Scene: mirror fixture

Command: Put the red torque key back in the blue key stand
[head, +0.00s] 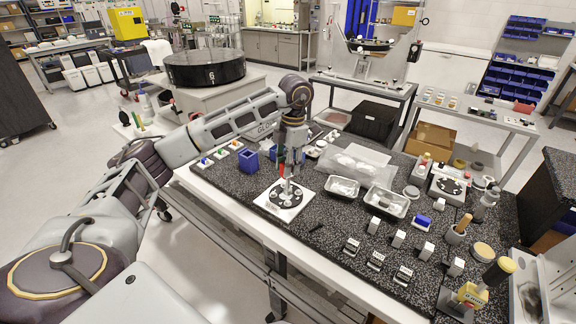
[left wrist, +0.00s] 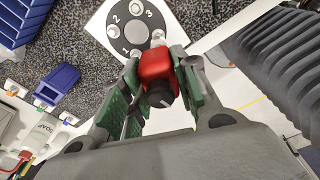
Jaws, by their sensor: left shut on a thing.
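My left gripper (head: 291,172) is shut on the red torque key (left wrist: 156,66), which has a dark round end facing the wrist camera. In the head view, only a small red part of the key (head: 281,169) shows. The gripper is above the white plate with a black numbered disc (head: 271,204); the disc also shows ahead of the key in the left wrist view (left wrist: 133,34). A small blue open holder (head: 248,160) stands on the dark table, left of the gripper; it may be the blue key stand. It also shows in the left wrist view (left wrist: 56,84). My right gripper is not in view.
Another blue container (head: 271,153) is partly hidden behind my gripper. Metal trays (head: 386,202) lie to the right. Several small labelled blocks (head: 376,261) stand near the front edge. Small coloured pieces (head: 221,153) stand at the left end of the table.

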